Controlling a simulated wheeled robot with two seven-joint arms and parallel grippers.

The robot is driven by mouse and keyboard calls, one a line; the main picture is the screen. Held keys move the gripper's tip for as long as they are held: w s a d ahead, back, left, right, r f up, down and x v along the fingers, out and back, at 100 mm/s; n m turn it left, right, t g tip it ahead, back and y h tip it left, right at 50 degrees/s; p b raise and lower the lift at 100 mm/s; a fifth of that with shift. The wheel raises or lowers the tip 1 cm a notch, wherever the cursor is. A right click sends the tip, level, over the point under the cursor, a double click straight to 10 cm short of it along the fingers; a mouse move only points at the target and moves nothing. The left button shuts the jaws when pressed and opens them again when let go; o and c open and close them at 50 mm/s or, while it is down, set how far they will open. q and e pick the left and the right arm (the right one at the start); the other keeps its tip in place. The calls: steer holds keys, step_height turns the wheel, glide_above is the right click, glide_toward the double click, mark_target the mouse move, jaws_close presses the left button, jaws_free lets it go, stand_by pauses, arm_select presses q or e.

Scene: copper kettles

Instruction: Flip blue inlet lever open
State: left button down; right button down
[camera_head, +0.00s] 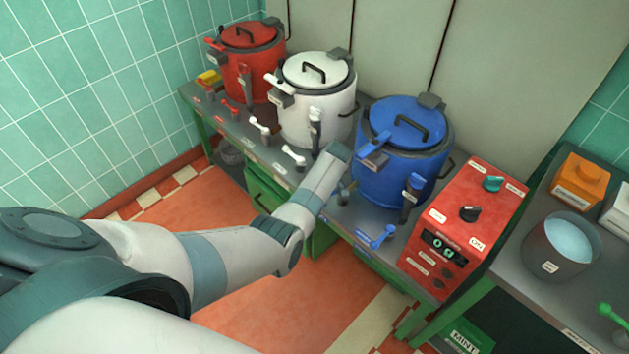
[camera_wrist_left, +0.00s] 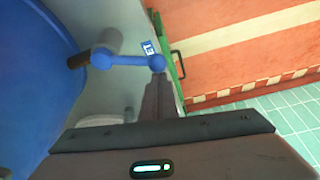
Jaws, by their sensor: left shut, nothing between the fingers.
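The blue kettle (camera_head: 400,150) stands at the right end of the row. Two blue levers are at its front edge: one (camera_head: 381,237) shows whole in the head view, and the other is largely hidden by my left arm. In the left wrist view a blue lever (camera_wrist_left: 128,60) with round ends lies across the picture, with a small blue label (camera_wrist_left: 149,47) beside it. My left gripper (camera_wrist_left: 158,80) is shut and empty, its fingertips close to the lever's right end. I cannot tell whether they touch. My right gripper is not in view.
A white kettle (camera_head: 316,95) and a red kettle (camera_head: 248,60) stand to the left on the same bench. A red control box (camera_head: 461,220) with knobs stands right of the blue kettle. A grey pot (camera_head: 538,258) is on the right table. The orange floor is clear.

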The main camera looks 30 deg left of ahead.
arm_select(q)
steer(key=shift+s+d+n, duration=0.25)
steer(key=shift+d+n, duration=0.15)
steer(key=shift+n, duration=0.1)
steer(key=shift+s+d+n+g, duration=0.4)
steer(key=shift+d+n, duration=0.05)
steer(key=shift+n, duration=0.35)
steer(key=shift+s+d+n, duration=0.4)
steer(key=shift+s+d, duration=0.05)
steer(key=shift+d, duration=0.15)
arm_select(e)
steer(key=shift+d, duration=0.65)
arm_select(q)
steer(key=shift+d, duration=0.1)
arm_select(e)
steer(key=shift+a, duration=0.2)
